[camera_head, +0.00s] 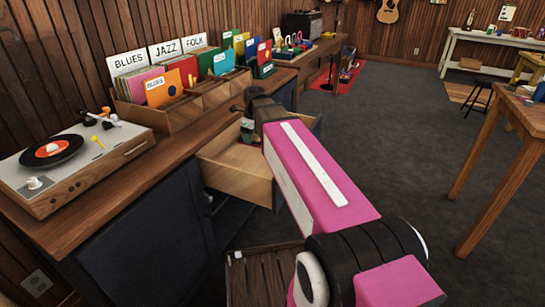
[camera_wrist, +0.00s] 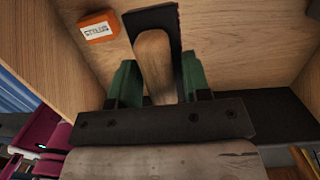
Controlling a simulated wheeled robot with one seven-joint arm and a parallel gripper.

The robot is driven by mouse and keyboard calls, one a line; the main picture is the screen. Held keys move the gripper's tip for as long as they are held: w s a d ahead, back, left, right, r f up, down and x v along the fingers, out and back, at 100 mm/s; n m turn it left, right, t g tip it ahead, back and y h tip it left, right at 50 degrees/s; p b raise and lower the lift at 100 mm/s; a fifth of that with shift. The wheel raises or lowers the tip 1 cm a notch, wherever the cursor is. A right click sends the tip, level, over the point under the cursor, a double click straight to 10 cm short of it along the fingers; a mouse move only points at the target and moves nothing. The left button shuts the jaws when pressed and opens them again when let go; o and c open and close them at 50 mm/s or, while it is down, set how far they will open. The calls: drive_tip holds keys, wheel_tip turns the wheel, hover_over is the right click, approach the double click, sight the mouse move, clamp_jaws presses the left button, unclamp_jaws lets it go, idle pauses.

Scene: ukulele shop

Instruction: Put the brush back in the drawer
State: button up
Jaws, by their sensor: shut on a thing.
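The wooden drawer (camera_head: 236,181) is pulled open from the dark cabinet under the record counter. My gripper (camera_head: 248,130) is over the drawer's opening in the head view. In the wrist view, the green fingers of my gripper (camera_wrist: 158,82) are shut on the brush (camera_wrist: 153,50), which has a pale wooden body with a long black part behind it. The bare drawer floor (camera_wrist: 225,35) shows beyond the brush. I cannot tell whether the brush touches it. In the head view the brush is hardly distinguishable.
An orange box marked STYLUS (camera_wrist: 99,27) is in the drawer. A turntable (camera_head: 75,160) and record crates (camera_head: 165,118) stand on the counter (camera_head: 120,218). A slatted wooden piece (camera_head: 262,275) is low in front. Open carpet (camera_head: 390,150) lies to the right, before a wooden table (camera_head: 510,115).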

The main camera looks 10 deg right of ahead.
drive_tip(key=shift+w+f, duration=0.1)
drive_tip(key=w+d+f, duration=0.2)
drive_tip(key=d, duration=0.1)
drive_tip(key=w+d+f, duration=0.1)
drive_tip(key=d+f, duration=0.1)
drive_tip(key=d, duration=0.1)
drive_tip(key=w+d+f, duration=0.2)
drive_tip(key=d, duration=0.1)
drive_tip(key=shift+w+d+f, duration=0.35)
drive_tip(key=shift+d+f, duration=0.15)
drive_tip(key=shift+f, duration=1.95)
drive_tip(key=shift+f, duration=0.15)
drive_tip(key=o, duration=0.9)
drive_tip(key=r, duration=0.4)
drive_tip(key=d+r, duration=0.1)
drive_tip(key=r, duration=0.7)
drive_tip(key=shift+s+d+r, duration=0.15)
drive_tip(key=shift+s, duration=0.25)
